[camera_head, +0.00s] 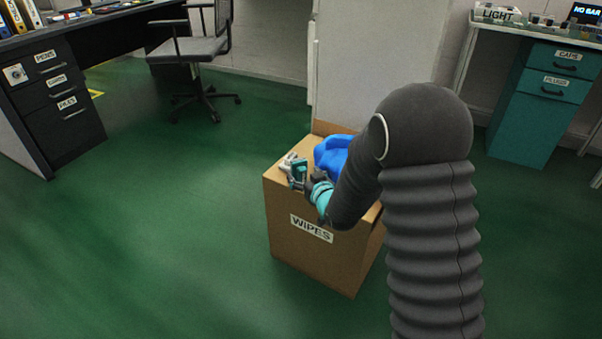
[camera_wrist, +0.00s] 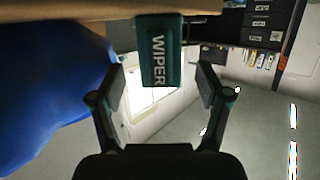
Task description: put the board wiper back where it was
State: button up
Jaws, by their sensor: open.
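The board wiper (camera_wrist: 161,50) is a dark teal block marked WIPER. In the wrist view it lies between and just ahead of my open fingers, with a gap on each side. In the head view the wiper (camera_head: 297,172) shows small, teal and pale, at the near left edge of the top of the cardboard box marked WIPES (camera_head: 300,245). My gripper (camera_head: 308,180) is right beside it, open and empty; its fingers (camera_wrist: 162,84) show clearly in the wrist view. My forearm hides part of the box top.
A blue bundle (camera_head: 330,154) sits on the box behind my gripper and fills the left of the wrist view (camera_wrist: 45,95). A black desk (camera_head: 75,100) and chair (camera_head: 190,50) stand left, a teal drawer unit (camera_head: 545,105) right. The green floor left of the box is clear.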

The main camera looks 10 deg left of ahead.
jog(key=v, duration=0.8)
jog(key=shift+s, duration=0.25)
